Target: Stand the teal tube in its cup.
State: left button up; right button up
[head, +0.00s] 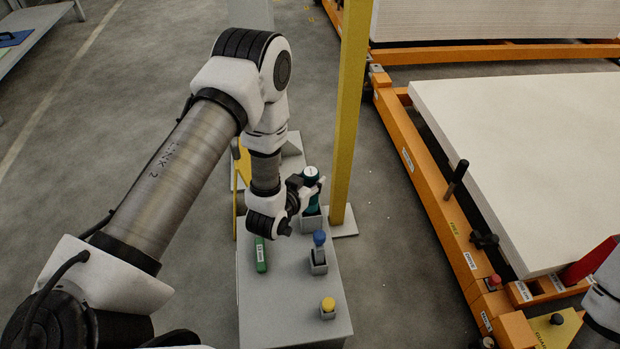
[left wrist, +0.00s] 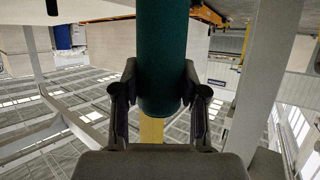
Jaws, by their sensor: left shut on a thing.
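The teal tube (head: 311,183) stands about upright at the back of the grey pedestal, with a pale label on its dark top. My left gripper (head: 306,190) is shut on the tube, holding it from the side. In the left wrist view the tube (left wrist: 162,50) runs between the two fingers (left wrist: 160,95), one end showing. A square grey cup (head: 312,221) is directly below the tube in the head view. The fingers partly cover the tube's lower part, so I cannot tell how deep it sits in the cup. My right gripper is out of view.
A yellow post (head: 349,110) rises close right of the tube. An orange frame (head: 440,205) holds a white slab.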

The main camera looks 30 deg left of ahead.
pick_arm(q)
jog(key=shift+f+b, duration=0.75)
jog(key=shift+f, duration=0.45)
jog(key=o, duration=1.4)
jog(key=shift+r, duration=0.15)
jog(key=shift+c, duration=0.2)
jog(key=shift+s, duration=0.1)
jog(key=v, duration=1.2)
